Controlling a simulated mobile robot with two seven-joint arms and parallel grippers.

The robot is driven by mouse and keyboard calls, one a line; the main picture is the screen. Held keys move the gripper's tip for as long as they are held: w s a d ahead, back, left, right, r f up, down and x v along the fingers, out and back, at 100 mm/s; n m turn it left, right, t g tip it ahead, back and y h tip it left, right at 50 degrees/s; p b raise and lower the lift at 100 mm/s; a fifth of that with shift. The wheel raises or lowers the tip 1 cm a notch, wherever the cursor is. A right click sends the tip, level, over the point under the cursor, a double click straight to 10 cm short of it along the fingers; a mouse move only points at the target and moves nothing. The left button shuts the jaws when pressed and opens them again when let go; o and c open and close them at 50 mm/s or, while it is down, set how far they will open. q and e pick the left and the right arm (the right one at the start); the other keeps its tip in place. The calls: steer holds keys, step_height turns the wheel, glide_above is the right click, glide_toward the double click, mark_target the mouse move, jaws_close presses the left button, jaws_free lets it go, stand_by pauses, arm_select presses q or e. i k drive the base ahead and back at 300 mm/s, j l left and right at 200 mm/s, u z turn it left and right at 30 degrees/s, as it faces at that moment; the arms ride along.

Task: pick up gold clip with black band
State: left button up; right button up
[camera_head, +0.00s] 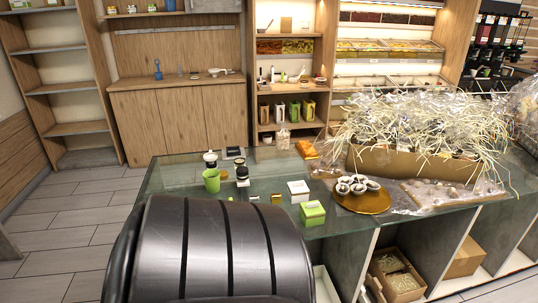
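Two small gold-coloured items lie on the glass counter (183,170): one (276,198) just left of the white box, and another (254,199) a little further left. Either could be the gold clip, but they are too small for me to make out a black band. A dark ribbed shape fills the lower left foreground and hides the counter's near left part. Neither of my grippers shows in the head view.
A green cup (211,181), black-and-white jars (242,174), a white box (298,190) and a green box (312,212) stand nearby. A gold tray (362,203) holds several small cups. A large hamper (385,163) with straw fills the counter's right.

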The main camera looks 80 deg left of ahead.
mark_target(275, 197)
steer(key=u, duration=0.4)
steer(key=j+u, duration=0.15)
steer(key=u, duration=0.6)
steer(key=i+u, duration=0.1)
steer(key=u, duration=0.25)
